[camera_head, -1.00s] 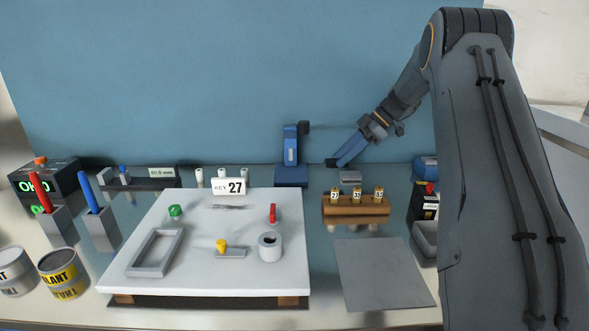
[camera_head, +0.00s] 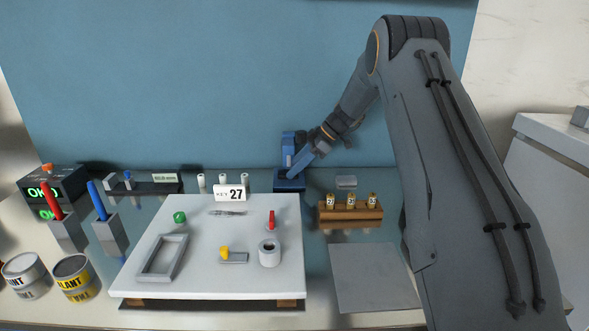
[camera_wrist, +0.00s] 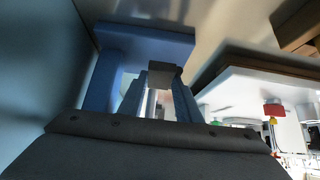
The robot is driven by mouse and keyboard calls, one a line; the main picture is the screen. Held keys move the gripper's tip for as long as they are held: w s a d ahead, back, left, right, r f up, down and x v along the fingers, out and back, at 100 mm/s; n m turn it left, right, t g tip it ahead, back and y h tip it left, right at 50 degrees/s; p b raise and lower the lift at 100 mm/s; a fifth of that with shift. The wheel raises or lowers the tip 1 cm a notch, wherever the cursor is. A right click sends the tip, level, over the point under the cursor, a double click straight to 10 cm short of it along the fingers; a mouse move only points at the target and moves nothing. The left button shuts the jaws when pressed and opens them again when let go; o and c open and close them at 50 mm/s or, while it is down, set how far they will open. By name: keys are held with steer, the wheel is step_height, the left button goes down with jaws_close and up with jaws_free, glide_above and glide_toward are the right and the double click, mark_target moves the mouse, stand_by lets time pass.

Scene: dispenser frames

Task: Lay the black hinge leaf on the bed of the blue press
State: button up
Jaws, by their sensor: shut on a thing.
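The blue press (camera_head: 289,185) stands at the back of the bench against the blue wall. My gripper (camera_head: 292,176) reaches in from the right, its blue fingers low over the press bed and partly covering it. In the wrist view, which looks upside down, my gripper (camera_wrist: 163,82) is shut on a small dark block, the black hinge leaf (camera_wrist: 165,75). The press (camera_wrist: 145,40) fills the area just past the fingertips, its base at the top and column at the left. The leaf looks very close to the bed; I cannot tell whether they touch.
A wooden rack (camera_head: 350,213) with brass cylinders and a small grey block (camera_head: 346,182) stand right of the press. A grey mat (camera_head: 375,278) is empty.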

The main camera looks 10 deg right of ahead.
steer(key=shift+d+f, duration=0.1)
steer(key=shift+f, duration=0.65)
steer(key=shift+f, duration=0.2)
steer(key=o, duration=1.2)
steer(key=shift+d+r, duration=0.2)
steer(key=shift+r, duration=0.25)
steer(key=b+v, duration=0.4)
steer(key=v, duration=0.7)
steer(key=shift+d, duration=0.2)
